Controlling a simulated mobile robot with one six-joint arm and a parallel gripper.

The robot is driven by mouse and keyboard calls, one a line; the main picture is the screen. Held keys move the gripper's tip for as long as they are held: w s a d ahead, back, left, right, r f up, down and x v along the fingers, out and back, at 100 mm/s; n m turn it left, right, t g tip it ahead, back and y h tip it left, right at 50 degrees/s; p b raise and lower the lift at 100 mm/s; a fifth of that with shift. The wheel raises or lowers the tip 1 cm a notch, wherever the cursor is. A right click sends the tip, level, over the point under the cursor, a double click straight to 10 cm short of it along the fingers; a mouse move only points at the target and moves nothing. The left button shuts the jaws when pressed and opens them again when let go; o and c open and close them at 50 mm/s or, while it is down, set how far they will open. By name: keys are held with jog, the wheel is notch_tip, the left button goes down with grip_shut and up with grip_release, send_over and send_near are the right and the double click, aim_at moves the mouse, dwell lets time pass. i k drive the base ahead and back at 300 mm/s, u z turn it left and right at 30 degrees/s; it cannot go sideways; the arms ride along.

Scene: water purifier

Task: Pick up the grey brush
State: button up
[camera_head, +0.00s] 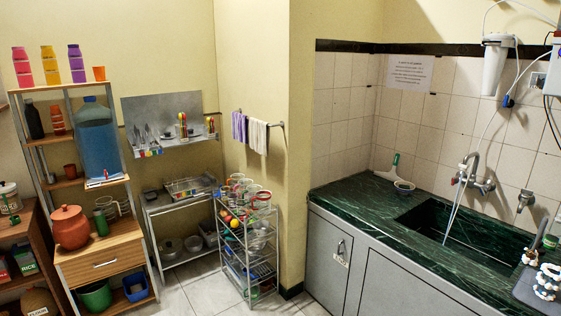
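I cannot make out a grey brush for certain. A small tool with a green handle and a pale head (390,170) leans near the wall at the back of the green marble counter (345,194); whether it is a brush I cannot tell. A small dark-rimmed bowl (404,186) is just to its right. A slim upright dark-green item (541,233) stands near the right edge, too small to name. A white jointed piece with blue parts (546,281) shows at the lower right; it may be part of my arm. I see no gripper fingers.
A wire trolley (250,250) with jars and balls, a metal side table (175,205) and a wooden shelf (100,255) stand at left. White floor tiles (210,295) are clear between.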

aim_at(532, 257)
jog(key=z, duration=4.8)
jog(key=i, duration=0.1)
jog(key=u, duration=3.3)
